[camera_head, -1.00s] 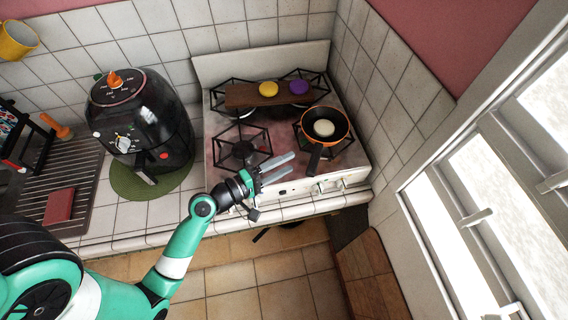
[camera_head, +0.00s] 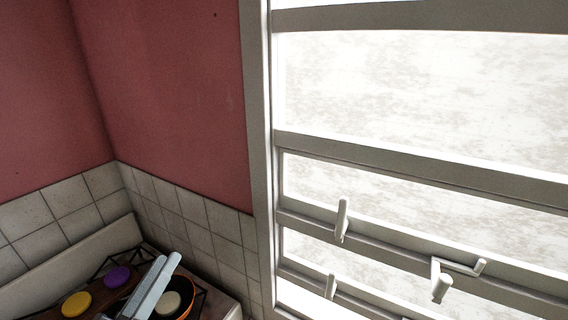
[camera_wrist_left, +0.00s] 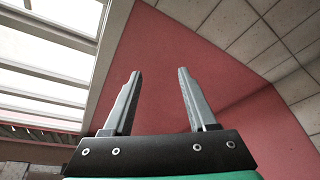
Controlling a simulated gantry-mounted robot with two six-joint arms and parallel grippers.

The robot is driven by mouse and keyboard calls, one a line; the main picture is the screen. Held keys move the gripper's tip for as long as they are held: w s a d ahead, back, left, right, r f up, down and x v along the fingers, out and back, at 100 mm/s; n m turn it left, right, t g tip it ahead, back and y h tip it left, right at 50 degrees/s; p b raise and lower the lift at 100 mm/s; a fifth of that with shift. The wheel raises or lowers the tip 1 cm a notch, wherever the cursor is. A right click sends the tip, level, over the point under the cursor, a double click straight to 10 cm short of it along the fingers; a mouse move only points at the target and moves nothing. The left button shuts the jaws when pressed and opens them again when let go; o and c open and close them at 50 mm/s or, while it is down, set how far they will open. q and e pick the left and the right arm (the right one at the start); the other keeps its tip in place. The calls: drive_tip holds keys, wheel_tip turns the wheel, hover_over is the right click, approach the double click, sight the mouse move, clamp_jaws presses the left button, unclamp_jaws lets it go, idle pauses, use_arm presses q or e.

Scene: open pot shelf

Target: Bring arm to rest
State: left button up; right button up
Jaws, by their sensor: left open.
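My left gripper (camera_head: 168,260) shows at the bottom left of the head view, in front of the stove corner. Its two fingers are apart and empty. In the left wrist view the gripper (camera_wrist_left: 160,72) is open, with only the red wall behind its fingers. The rest of the left arm is outside the head view. My right gripper is in neither view.
The orange-rimmed pan (camera_head: 186,310) with a pale disc (camera_head: 168,303) is partly behind the fingers. A purple disc (camera_head: 117,278) and a yellow disc (camera_head: 76,304) lie to the left. The window (camera_head: 400,170) fills the right side.

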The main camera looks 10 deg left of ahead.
use_arm(q)
drive_tip(key=s+d+r+m+t, duration=0.2)
drive_tip(key=s+d+r, duration=0.1)
drive_tip(key=r, duration=0.6)
drive_tip(key=s+d+r+m+t, duration=0.2)
drive_tip(key=s+r+m, duration=0.1)
drive_tip(key=r, duration=0.6)
drive_tip(key=s+d+r+m+t, duration=0.2)
drive_tip(key=s+d+r+t, duration=0.1)
drive_tip(key=r, duration=0.7)
wheel_tip(320, 180, up, 20)
drive_tip(key=p, duration=2.1)
drive_tip(key=shift+w+a+r+g+p, duration=0.2)
drive_tip(key=shift+w+r+g+p, duration=0.1)
drive_tip(key=shift+w+g, duration=0.1)
drive_tip(key=shift+f, duration=0.15)
